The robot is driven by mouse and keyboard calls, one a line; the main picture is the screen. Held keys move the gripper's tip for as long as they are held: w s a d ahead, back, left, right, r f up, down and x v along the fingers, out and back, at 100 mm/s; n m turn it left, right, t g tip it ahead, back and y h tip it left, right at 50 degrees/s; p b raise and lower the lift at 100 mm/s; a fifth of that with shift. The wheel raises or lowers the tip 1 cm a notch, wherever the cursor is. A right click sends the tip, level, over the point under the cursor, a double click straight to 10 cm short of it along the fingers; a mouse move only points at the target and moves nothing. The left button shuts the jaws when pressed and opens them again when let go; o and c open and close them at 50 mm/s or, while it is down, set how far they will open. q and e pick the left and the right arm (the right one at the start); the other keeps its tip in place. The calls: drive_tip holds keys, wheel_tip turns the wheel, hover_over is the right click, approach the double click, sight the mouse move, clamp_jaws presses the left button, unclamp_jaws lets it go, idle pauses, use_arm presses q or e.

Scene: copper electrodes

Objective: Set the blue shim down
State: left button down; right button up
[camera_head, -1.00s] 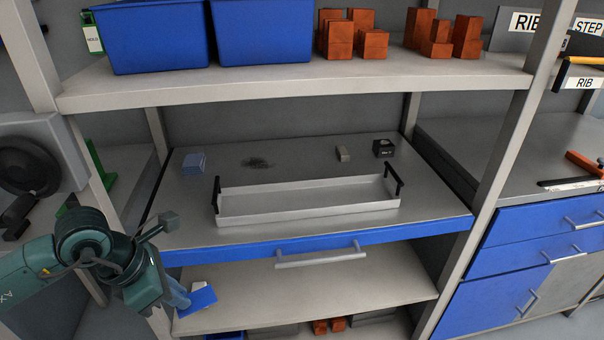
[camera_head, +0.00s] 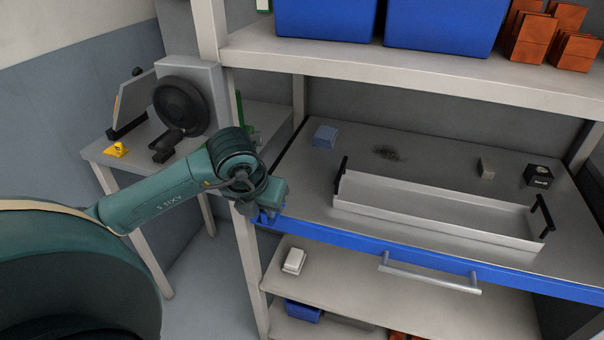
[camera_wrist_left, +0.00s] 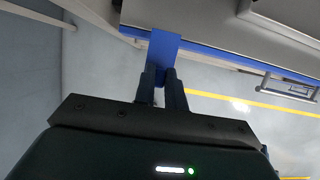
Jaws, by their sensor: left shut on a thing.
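The blue shim (camera_wrist_left: 163,48) is a flat blue plate. My left gripper (camera_wrist_left: 160,76) is shut on its near end in the left wrist view, and the shim points away from the fingers. In the head view my left gripper (camera_head: 266,212) is at the left front corner of the workbench (camera_head: 440,160), close to its blue front edge. Only a little of the blue shim (camera_head: 268,216) shows there, below the wrist. I cannot tell whether the shim touches the bench edge. My right gripper is not in view.
A white block (camera_head: 294,261) lies on the shelf below. A rack post stands beside my gripper.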

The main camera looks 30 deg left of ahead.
use_arm(q)
drive_tip(key=w+a, duration=0.1)
drive_tip(key=w, duration=0.3)
drive_tip(key=w+a+p, duration=0.1)
drive_tip(key=w, duration=0.4)
drive_tip(key=w+a+p, duration=0.1)
drive_tip(key=w, duration=0.3)
drive_tip(key=shift+w, duration=0.25)
wheel_tip(320, 180, down, 3)
drive_tip(key=shift+f+p, duration=0.15)
drive_tip(key=shift+p, duration=0.3)
drive_tip(key=shift+a+f, duration=0.1)
drive_tip(key=shift+f, duration=0.15)
drive_tip(key=c, duration=1.5)
unclamp_jaws()
drive_tip(key=shift+r, duration=0.1)
drive_tip(key=shift+o, duration=0.2)
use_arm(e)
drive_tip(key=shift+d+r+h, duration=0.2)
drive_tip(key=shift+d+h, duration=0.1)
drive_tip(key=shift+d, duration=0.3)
